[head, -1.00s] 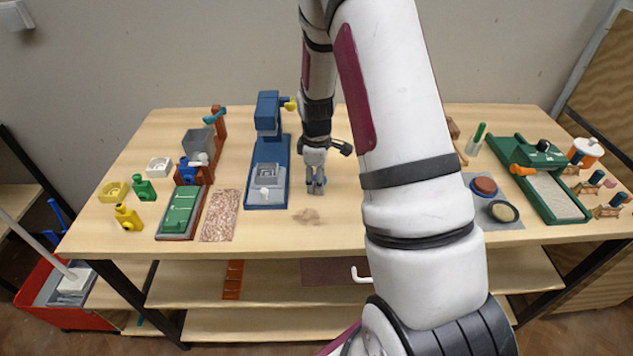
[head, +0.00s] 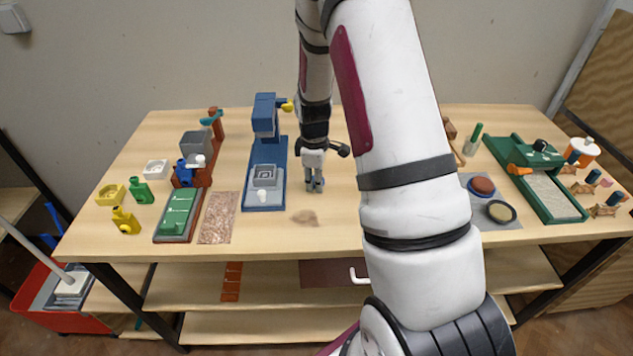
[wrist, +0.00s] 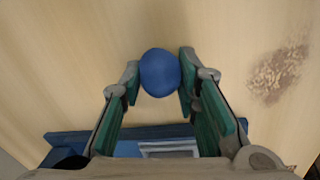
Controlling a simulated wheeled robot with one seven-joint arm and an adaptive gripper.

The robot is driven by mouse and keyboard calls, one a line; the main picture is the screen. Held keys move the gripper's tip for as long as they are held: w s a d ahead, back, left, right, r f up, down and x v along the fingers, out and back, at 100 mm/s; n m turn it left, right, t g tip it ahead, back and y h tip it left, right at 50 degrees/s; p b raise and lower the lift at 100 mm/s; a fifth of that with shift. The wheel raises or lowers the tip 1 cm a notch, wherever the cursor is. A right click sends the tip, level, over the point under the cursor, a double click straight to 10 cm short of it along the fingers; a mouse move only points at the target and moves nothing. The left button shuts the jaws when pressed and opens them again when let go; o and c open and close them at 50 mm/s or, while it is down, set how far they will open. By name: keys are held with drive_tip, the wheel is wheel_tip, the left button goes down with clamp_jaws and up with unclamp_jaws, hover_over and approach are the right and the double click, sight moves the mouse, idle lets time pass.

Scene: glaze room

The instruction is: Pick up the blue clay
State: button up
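The blue clay (wrist: 160,73) is a smooth, rounded lump in the wrist view. It sits between the green-padded fingertips of my gripper (wrist: 160,78), which appear to press on it from both sides. In the head view my gripper (head: 315,184) points down over the middle of the table, just right of the blue press. The clay cannot be made out in the head view. I cannot tell whether it is clear of the tabletop.
The blue press (head: 266,190) stands close on the left of my gripper. A brown crumbly patch (head: 304,217) lies in front. A grey mat (head: 505,222) with two round pieces and a green roller board (head: 527,160) are at the right. My arm hides part of the table.

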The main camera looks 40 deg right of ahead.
drive_tip(key=shift+r, duration=0.6)
wheel_tip(320, 180, up, 3)
drive_tip(key=shift+w+f+b, duration=0.1)
drive_tip(key=shift+f+b, duration=0.1)
drive_tip(key=shift+b, duration=0.1)
drive_tip(key=shift+c, duration=0.2)
drive_tip(key=s+d, duration=0.2)
drive_tip(key=s, duration=0.3)
drive_tip(key=s+d, duration=0.2)
drive_tip(key=s, duration=0.2)
drive_tip(key=s+d+r, duration=0.1)
drive_tip(key=s+d, duration=0.2)
drive_tip(key=s, duration=0.2)
drive_tip(key=shift+s+r, duration=0.1)
drive_tip(key=shift+s, duration=0.2)
drive_tip(key=shift+c, duration=0.2)
drive_tip(key=shift+w+r, duration=0.1)
drive_tip(key=shift+c, duration=0.2)
